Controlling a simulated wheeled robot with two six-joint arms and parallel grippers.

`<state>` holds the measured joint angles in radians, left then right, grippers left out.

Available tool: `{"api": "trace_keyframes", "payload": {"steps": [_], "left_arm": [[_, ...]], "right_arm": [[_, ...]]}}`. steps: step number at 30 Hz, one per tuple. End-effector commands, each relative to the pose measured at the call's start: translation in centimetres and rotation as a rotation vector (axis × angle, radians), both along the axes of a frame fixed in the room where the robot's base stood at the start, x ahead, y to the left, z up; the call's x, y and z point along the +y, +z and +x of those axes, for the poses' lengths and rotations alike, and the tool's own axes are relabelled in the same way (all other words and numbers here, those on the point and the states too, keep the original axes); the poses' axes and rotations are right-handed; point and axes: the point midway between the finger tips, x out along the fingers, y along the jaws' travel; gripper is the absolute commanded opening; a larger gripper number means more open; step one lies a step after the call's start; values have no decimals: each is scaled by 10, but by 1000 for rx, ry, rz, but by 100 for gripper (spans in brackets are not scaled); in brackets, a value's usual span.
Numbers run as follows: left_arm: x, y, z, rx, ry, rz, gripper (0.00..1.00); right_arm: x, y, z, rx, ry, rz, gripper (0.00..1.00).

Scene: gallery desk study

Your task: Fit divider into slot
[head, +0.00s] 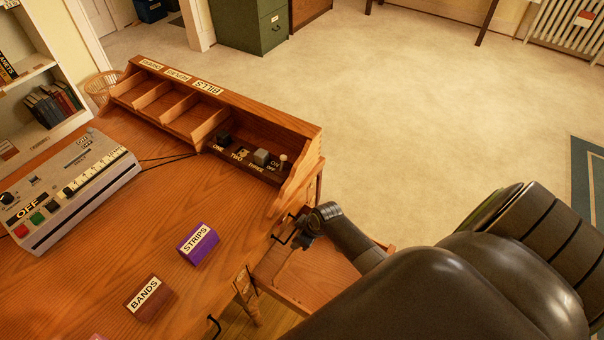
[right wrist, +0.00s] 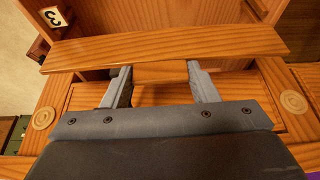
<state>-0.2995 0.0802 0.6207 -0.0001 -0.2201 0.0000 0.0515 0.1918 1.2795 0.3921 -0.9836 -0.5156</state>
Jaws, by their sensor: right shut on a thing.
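In the right wrist view, my right gripper (right wrist: 160,70) is shut on a small wooden block at the lower edge of a long wooden board, which looks like the divider (right wrist: 165,46). The divider lies across the view just beyond the fingertips, slightly tilted, over wooden walls and an opening. In the head view, my right gripper (head: 307,232) is over the open drawer (head: 305,280) at the desk's right side. The divider is not clear there. Any slot under it is hidden. My left gripper is out of view.
The desk hutch (head: 215,95) has labelled compartments and small knobs. A purple STRIPS block (head: 198,243) and a brown BANDS block (head: 147,297) sit on the desk. A switch panel (head: 70,185) is at left. Carpet right of the desk is open.

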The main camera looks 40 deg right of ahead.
Motion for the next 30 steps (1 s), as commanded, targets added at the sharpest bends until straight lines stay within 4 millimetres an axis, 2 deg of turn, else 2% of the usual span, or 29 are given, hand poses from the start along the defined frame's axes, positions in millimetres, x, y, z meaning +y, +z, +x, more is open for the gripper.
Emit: {"api": "trace_keyframes", "payload": {"steps": [17,30], "left_arm": [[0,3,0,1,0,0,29],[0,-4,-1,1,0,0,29]], "right_arm": [[0,0,0,-1,0,0,13],[0,-9,0,-1,0,0,13]]}}
